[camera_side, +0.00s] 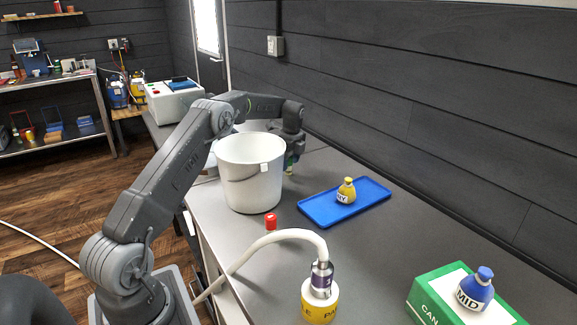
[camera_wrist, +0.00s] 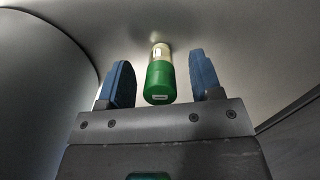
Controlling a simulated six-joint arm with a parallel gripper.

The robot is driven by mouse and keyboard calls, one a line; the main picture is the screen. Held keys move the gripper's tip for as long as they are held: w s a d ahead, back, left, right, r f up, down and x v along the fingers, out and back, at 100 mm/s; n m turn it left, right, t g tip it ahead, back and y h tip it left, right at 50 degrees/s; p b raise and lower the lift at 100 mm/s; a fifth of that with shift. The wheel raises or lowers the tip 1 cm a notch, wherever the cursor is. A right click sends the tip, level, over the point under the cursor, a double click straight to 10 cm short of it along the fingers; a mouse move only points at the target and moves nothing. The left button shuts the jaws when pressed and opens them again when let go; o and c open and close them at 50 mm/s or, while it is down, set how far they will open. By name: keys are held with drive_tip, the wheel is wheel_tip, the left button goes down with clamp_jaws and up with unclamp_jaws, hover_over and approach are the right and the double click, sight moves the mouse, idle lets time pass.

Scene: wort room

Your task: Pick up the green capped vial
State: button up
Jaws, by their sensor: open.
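The green capped vial (camera_wrist: 160,78) shows in the wrist view, with a green cap toward me and a pale body beyond it. My gripper (camera_wrist: 160,66) is open, with one blue finger on each side of the vial. A gap shows between the vial and each finger. In the side view my gripper (camera_side: 293,153) is low behind the white bucket's right edge. A small patch of green and yellow shows there, partly hidden by the bucket, so I cannot make out the vial's full shape.
The white bucket (camera_side: 248,172) stands close beside my gripper. A blue tray (camera_side: 322,209) holds a yellow flask (camera_side: 346,191). A red cap-like piece (camera_side: 270,221), a white hose (camera_side: 300,236) and a green box (camera_side: 430,290) with a blue-topped bottle (camera_side: 475,290) are nearer. The dark wall is on the right.

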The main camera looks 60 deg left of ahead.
drive_tip(key=shift+f, duration=0.5)
drive_tip(key=c, duration=1)
